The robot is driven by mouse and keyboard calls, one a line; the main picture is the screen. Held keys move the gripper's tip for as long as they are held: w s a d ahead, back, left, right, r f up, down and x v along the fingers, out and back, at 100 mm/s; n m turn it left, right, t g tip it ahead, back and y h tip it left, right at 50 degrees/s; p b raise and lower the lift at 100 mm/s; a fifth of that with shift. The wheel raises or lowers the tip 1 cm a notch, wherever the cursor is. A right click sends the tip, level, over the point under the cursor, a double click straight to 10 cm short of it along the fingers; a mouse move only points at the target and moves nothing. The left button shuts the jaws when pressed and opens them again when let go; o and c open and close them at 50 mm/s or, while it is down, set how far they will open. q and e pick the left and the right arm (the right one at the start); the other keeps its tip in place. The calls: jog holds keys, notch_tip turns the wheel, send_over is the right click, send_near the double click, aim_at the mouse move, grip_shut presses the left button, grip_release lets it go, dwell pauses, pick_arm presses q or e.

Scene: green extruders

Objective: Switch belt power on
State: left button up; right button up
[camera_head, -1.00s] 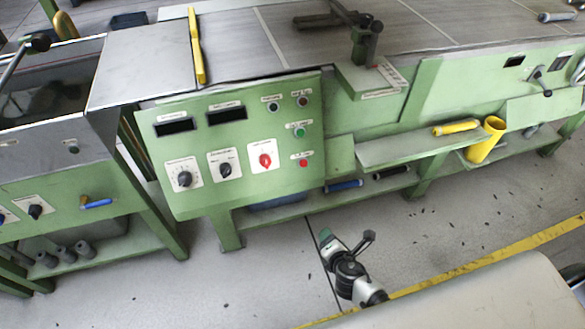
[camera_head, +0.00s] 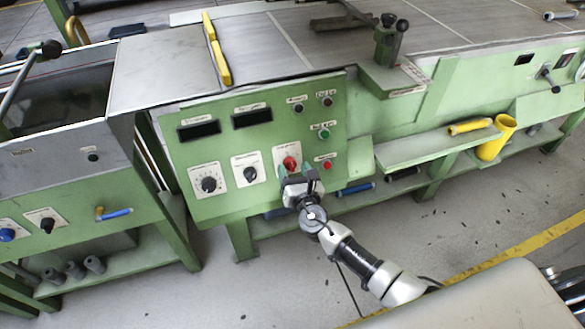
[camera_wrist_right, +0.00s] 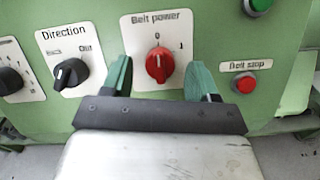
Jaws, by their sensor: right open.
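The belt power switch (camera_wrist_right: 159,66) is a red rotary knob on a white plate labelled "Belt power", with marks 0 and 1. Its pointer is near the 0 at the top. It also shows in the head view (camera_head: 291,163) on the green control panel (camera_head: 225,188). My right gripper (camera_wrist_right: 160,80) is open, with one green finger on each side of the knob and gaps between. In the head view my right gripper (camera_head: 298,176) is just in front of the panel, partly covering the switch plate. My left gripper is not in view.
A black direction knob (camera_wrist_right: 70,74) is left of the switch. A red belt stop button (camera_wrist_right: 244,83) is close to the right finger. A green button (camera_head: 324,134) sits above it. A green shelf (camera_head: 420,150) juts out to the right.

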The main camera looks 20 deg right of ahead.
jog(key=shift+w, duration=0.6)
jog(key=c, duration=0.9)
